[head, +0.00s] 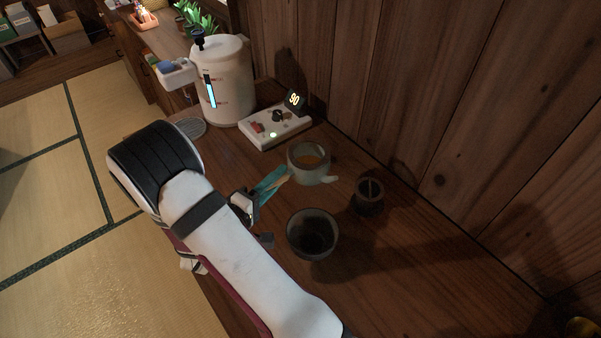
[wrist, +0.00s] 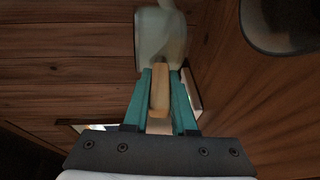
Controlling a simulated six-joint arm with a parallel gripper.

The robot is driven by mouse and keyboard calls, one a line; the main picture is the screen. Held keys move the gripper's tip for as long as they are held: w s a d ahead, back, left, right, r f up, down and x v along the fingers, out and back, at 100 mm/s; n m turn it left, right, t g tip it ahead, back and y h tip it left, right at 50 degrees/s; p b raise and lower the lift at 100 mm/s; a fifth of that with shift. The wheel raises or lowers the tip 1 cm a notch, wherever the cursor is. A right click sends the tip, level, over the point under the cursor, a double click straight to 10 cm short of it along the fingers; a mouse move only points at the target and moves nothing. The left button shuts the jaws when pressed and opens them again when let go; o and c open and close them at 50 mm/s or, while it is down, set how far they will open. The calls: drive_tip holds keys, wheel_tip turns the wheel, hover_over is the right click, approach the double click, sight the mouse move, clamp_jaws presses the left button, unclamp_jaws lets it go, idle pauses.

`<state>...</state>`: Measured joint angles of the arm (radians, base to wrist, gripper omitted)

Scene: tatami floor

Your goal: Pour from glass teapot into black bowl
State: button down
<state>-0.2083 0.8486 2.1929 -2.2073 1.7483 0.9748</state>
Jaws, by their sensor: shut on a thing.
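The glass teapot (head: 297,172) is pale and translucent, with amber liquid visible through its open top and a short spout toward the lower right. My gripper (head: 276,180), with teal fingers, is shut on its light wooden handle (wrist: 160,92). The teapot's body (wrist: 160,45) is beyond the fingertips in the wrist view, slightly blurred. Whether it is off the counter is unclear. The black bowl (head: 313,236) stands upright just below the teapot in the head view, its inside dark. The bowl (wrist: 284,22) also shows at the wrist view's upper right.
A small dark cup (head: 369,196) stands right of the teapot. A control panel (head: 275,126) with a lit "90" display and a white dispenser (head: 226,85) stand behind. A wooden wall (head: 470,130) bounds the right side. The counter (head: 400,285) is clear at lower right.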

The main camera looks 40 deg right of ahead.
drive_tip(key=shift+a+f, duration=1.7)
drive_tip(key=shift+a, duration=1.8)
wheel_tip(320, 180, up, 4)
drive_tip(key=m+t+h, duration=0.1)
drive_tip(key=m, duration=0.4)
drive_tip(key=shift+w+r, duration=0.1)
drive_tip(key=shift+s+r+m+h, duration=0.2)
drive_tip(key=shift+r+m+h, duration=0.2)
drive_tip(key=shift+r+m, duration=0.35)
drive_tip(key=shift+s+r+m+h, duration=0.35)
drive_tip(key=shift+r+m, duration=0.2)
drive_tip(key=shift+m, duration=0.4)
drive_tip(key=shift+s+r+m+h, duration=0.35)
drive_tip(key=shift+r+m, duration=0.2)
drive_tip(key=shift+m, duration=0.35)
idle(0.8)
